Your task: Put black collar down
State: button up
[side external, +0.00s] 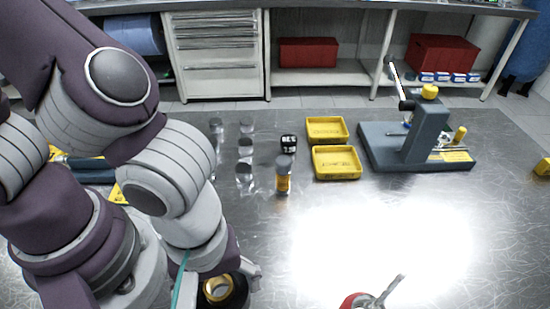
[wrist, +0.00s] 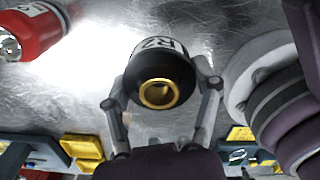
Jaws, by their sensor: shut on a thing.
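The black collar (wrist: 165,58) has a gold-rimmed bore and a white label with dark lettering, partly cut off. My gripper (wrist: 161,92) is shut on it, with one finger on each side in the wrist view. In the side external view, the collar (side external: 232,298) shows at the bottom edge, partly cut off and partly behind my arm, with its gold ring facing up. My gripper is mostly hidden there; one finger shows at the collar's right. I cannot tell whether the collar touches the table.
A red cylinder (wrist: 35,30) lies near the collar. A grey press (side external: 425,135) stands at right. The bright middle of the metal table is clear.

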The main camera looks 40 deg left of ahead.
jog(key=shift+w+a+r, duration=0.4)
jog(key=shift+w+a, duration=0.25)
jog(key=shift+w, duration=0.15)
jog(key=shift+m, duration=0.3)
jog(key=w+a+f, duration=0.1)
jog(key=a, duration=0.1)
jog(key=w+a+f, duration=0.1)
jog(key=w+a, duration=0.1)
jog(key=w+a+f, duration=0.1)
jog(key=a, duration=0.1)
jog(key=shift+w+a+f, duration=0.3)
jog(key=shift+a, duration=0.05)
send_over(320, 226)
jog(key=shift+f, duration=2.55)
jog(key=shift+f, duration=0.15)
jog(key=o, duration=1.2)
jog(key=shift+o, duration=0.2)
